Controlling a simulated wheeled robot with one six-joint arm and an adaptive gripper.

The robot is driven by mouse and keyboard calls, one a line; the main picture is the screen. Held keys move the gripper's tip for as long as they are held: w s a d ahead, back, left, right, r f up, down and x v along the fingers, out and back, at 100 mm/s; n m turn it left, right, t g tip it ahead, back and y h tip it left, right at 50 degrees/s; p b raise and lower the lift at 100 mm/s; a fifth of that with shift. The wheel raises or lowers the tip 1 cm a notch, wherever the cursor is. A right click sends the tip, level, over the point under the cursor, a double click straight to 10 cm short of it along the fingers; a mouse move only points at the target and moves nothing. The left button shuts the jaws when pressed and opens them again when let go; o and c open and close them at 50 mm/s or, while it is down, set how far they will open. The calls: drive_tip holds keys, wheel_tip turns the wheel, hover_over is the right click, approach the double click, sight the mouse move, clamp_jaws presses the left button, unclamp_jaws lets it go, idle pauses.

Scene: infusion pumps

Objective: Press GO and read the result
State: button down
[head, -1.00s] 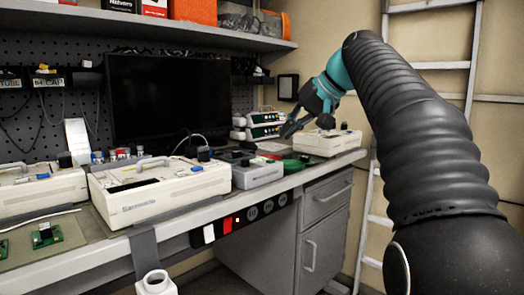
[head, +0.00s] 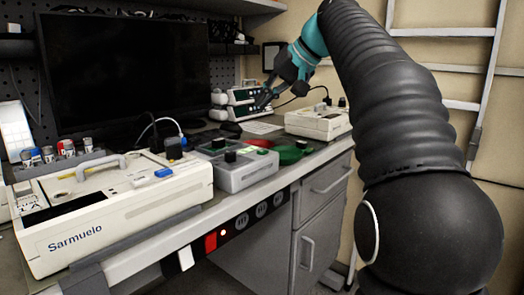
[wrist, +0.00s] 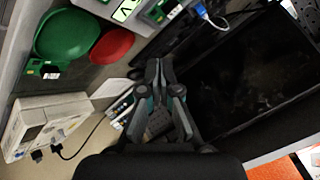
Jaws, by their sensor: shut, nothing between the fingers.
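My gripper (head: 264,98) hangs above the back of the bench, in front of the stacked infusion pumps (head: 246,95), with its fingers closed and empty. In the wrist view the closed fingertips (wrist: 152,68) point toward the black monitor. A grey box with black knobs (head: 240,166) sits on the bench, lower and nearer than my gripper. In the wrist view, a small lit green display (wrist: 126,10) shows at the top edge; its text is unreadable. I cannot make out a GO label in either view.
A cream device marked Sarmuelo (head: 120,205) fills the left front of the bench. Another cream device (head: 318,122) stands at the right end. Green (wrist: 68,35) and red (wrist: 112,46) round pieces lie on the bench. A black monitor (head: 130,75) stands behind; a ladder (head: 480,110) is at the right.

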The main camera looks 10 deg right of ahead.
drive_tip(key=shift+f, duration=0.15)
drive_tip(key=b, duration=0.7)
hover_over(265, 151)
wheel_tip(265, 151, down, 7)
drive_tip(key=shift+r, duration=0.1)
drive_tip(key=shift+f+b, duration=0.3)
drive_tip(key=shift+f, duration=0.55)
drive_tip(key=shift+f, duration=0.15)
drive_tip(key=shift+w+f, duration=0.1)
drive_tip(key=shift+f, duration=0.2)
drive_tip(key=shift+f+b, duration=0.4)
drive_tip(key=shift+b, duration=0.05)
idle(0.8)
drive_tip(key=shift+r, duration=0.1)
drive_tip(key=shift+r+p, duration=0.75)
drive_tip(key=shift+p, duration=0.2)
